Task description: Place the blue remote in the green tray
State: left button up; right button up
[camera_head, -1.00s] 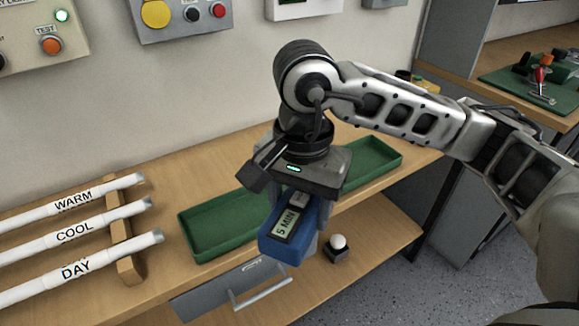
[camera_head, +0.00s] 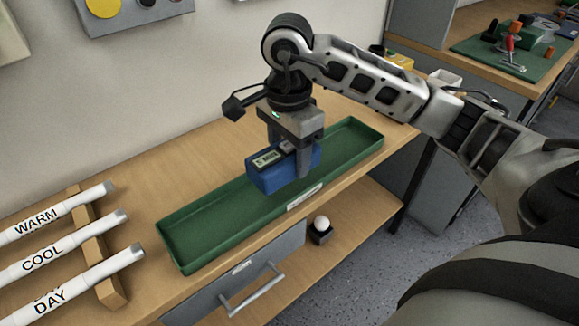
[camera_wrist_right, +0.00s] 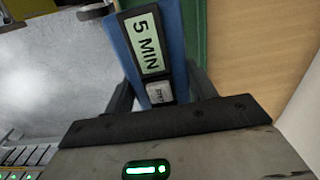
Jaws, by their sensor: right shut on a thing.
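The blue remote (camera_head: 268,179) carries a "5 MIN" label on top. My right gripper (camera_head: 291,162) is shut on it and holds it over the middle of the long green tray (camera_head: 205,222), seemingly above the tray floor. The exact gap below the remote is hard to judge. In the right wrist view the remote (camera_wrist_right: 178,30) lies between the fingers, with a strip of green tray (camera_wrist_right: 198,12) beside it. My left gripper is not in view.
White tubes marked WARM (camera_head: 40,223), COOL (camera_head: 45,257) and DAY (camera_head: 60,291) rest on a wooden rack (camera_head: 110,290) at left. Below the tray are a grey drawer (camera_head: 215,290) and a white ball (camera_head: 321,223) on a dark holder. Bare tabletop (camera_head: 165,180) lies behind the tray.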

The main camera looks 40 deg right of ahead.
jog(key=shift+w+d+f, duration=0.3)
jog(key=shift+w+f, duration=0.1)
jog(key=shift+f, duration=0.15)
jog(key=shift+w+d+f, duration=0.3)
jog(key=shift+w+f, duration=0.05)
jog(key=shift+f, duration=0.2)
jog(key=f, duration=0.3)
jog(key=shift+w+d+f, duration=0.2)
jog(key=shift+f, duration=0.15)
jog(key=shift+f, duration=0.2)
jog(key=o, duration=0.8)
